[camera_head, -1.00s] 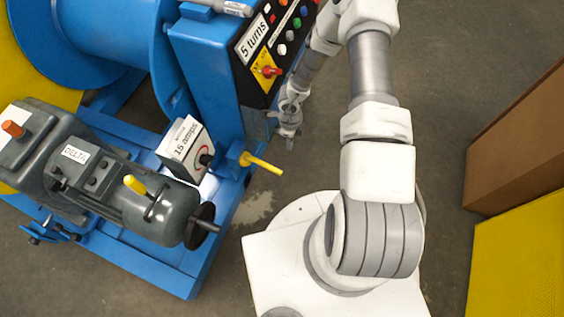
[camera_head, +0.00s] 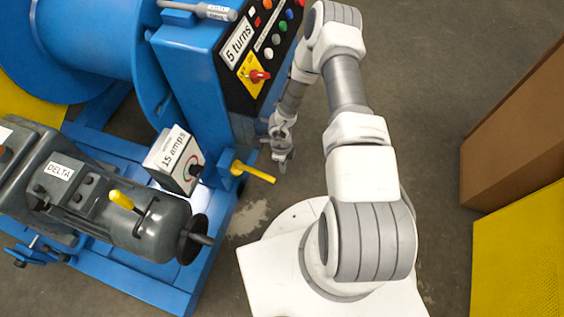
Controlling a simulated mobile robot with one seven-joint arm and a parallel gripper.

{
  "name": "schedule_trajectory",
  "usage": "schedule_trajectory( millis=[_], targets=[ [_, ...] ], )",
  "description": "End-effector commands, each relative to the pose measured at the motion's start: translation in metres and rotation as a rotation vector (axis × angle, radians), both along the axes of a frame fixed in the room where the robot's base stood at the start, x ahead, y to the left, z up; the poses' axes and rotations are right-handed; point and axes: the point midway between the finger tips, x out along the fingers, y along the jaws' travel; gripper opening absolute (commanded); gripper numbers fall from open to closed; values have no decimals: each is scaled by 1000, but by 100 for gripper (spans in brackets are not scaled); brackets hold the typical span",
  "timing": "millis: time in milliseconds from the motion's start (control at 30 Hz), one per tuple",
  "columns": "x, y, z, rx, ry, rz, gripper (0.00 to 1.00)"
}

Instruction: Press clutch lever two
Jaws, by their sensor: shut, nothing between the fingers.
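A yellow lever (camera_head: 254,173) sticks out to the right from a blue bracket on the side of the blue machine, below the control panel. A second yellow lever (camera_head: 122,201) stands on the dark motor (camera_head: 155,222) marked DELTA. No label shows which one is clutch lever two. My gripper (camera_head: 283,162) is shut and empty, pointing down. In the picture it is just above the outer end of the bracket lever. I cannot tell its height over the lever, and no contact is visible.
The control panel (camera_head: 245,95) with buttons and a red switch (camera_head: 259,76) is close to my forearm. A box marked 15 amps (camera_head: 174,160) sits left of the bracket lever. A brown box (camera_head: 520,125) and a yellow block (camera_head: 525,255) stand at right. The floor between is clear.

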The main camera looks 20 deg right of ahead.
Motion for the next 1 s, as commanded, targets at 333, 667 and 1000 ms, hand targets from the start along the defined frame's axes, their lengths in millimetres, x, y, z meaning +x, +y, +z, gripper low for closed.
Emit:
schedule_trajectory(
  millis=[333, 667, 1000],
  targets=[
    [2, 16, -57, 1, -1, 1, 0],
    [4, 21, -63, 0, -1, 0, 0],
    [3, 21, -66, 1, -1, 0, 0]
  ],
)
